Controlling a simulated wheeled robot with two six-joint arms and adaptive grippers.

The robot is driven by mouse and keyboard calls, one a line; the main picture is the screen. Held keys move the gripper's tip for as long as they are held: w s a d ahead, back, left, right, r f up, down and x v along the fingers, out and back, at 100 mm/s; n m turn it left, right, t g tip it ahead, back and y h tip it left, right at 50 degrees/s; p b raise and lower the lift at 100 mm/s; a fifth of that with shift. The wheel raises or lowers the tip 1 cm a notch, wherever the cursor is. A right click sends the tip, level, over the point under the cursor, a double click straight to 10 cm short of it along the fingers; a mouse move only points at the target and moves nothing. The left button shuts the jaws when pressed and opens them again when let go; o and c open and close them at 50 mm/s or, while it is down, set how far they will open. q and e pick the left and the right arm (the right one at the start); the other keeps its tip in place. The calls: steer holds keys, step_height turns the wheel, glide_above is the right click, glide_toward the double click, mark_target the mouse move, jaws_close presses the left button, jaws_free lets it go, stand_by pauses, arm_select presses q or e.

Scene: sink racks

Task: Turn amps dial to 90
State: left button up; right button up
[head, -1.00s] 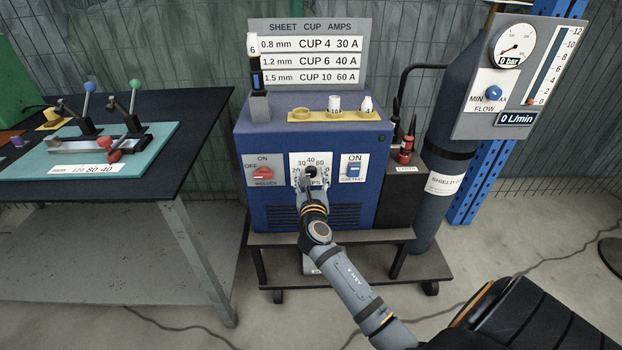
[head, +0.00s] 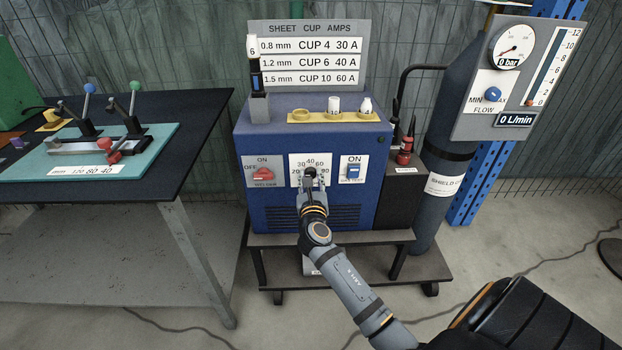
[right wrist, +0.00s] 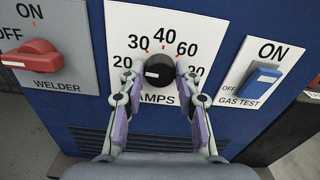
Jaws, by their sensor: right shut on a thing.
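The amps dial is a round black knob (right wrist: 159,70) with a short white mark on its left side, on a white scale plate (right wrist: 140,30) reading 20, 30, 40, 60 and a partly covered number at the right. In the head view the plate (head: 295,160) is on the front of the blue welder (head: 350,207). My right gripper (right wrist: 159,76) is shut on the knob, one finger on each side. In the head view the right gripper (head: 310,178) covers much of the knob. My left gripper is not in view.
A red welder switch (head: 263,173) is left of the dial and a blue gas test switch (head: 353,171) is right of it. A gas cylinder (head: 435,205) stands at the right. A dark workbench (head: 190,125) is at the left.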

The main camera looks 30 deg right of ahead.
steer(key=m, duration=0.6)
steer(key=shift+m, duration=1.3)
arm_select(q)
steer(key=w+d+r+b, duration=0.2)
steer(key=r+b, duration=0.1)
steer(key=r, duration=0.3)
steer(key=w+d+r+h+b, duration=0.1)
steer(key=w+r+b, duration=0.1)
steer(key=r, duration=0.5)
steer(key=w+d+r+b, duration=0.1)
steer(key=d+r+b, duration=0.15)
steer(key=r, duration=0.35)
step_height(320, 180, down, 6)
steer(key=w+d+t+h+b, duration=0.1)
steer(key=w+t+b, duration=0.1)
steer(key=b, duration=0.3)
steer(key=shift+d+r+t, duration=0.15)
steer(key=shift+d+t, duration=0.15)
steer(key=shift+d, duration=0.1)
arm_select(e)
steer(key=shift+f+m, duration=0.2)
steer(key=shift+m, duration=13)
